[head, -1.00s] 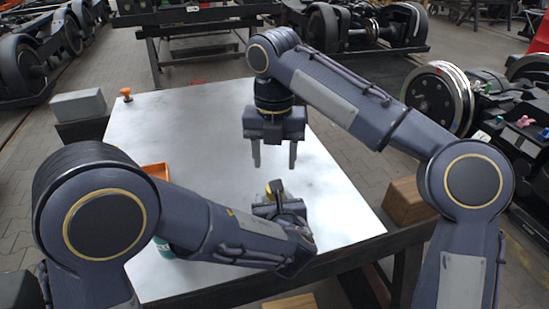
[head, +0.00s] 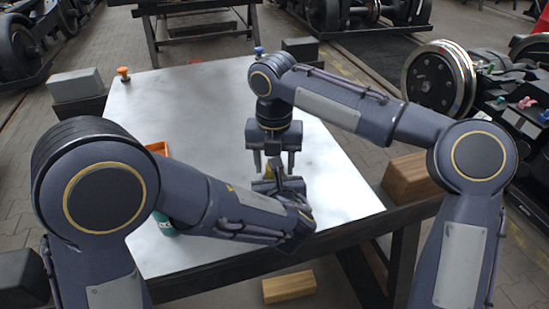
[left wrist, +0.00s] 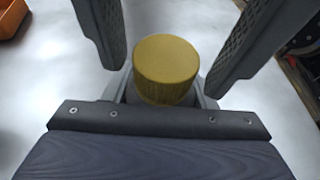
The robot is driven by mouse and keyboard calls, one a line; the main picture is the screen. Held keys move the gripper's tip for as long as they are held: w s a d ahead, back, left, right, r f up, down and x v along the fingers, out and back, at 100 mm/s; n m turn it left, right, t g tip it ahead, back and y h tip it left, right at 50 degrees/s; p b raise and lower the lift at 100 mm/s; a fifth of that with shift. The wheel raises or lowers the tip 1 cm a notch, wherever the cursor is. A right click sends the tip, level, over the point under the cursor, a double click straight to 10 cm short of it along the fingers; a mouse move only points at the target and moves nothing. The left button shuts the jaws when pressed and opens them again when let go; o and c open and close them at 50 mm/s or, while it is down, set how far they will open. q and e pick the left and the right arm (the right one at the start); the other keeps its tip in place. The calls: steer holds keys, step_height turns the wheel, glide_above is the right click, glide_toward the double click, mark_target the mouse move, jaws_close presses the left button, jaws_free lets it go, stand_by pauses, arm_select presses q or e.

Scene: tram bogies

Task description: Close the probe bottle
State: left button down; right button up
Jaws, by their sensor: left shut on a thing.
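A round yellow cap (left wrist: 166,68) shows in the left wrist view, with ridged sides. What is under it, presumably the bottle body, is hidden. My left gripper (head: 283,188) is low over the table's near part and shut on the probe bottle just below the cap. My right gripper (head: 274,166) points straight down from above, open, just over the left gripper. In the left wrist view the right gripper's two textured fingers (left wrist: 178,60) stand on either side of the cap, with a visible gap on each side. Whether the cap is seated cannot be told.
The white table (head: 190,95) is mostly clear. An orange tray (head: 158,148) and a teal container (head: 164,224) are partly hidden behind my left arm. An orange knob (head: 124,74) and a blue knob (head: 259,52) stand at the far edge. A wooden block (head: 408,178) is right.

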steer(key=shift+c, duration=0.2)
steer(key=c, duration=0.9)
steer(key=m, duration=0.3)
steer(key=shift+m, duration=0.3)
steer(key=shift+c, duration=0.2)
steer(key=o, duration=1.1)
steer(key=shift+r, duration=0.1)
steer(key=shift+r, duration=2.2)
steer(key=shift+c, duration=0.4)
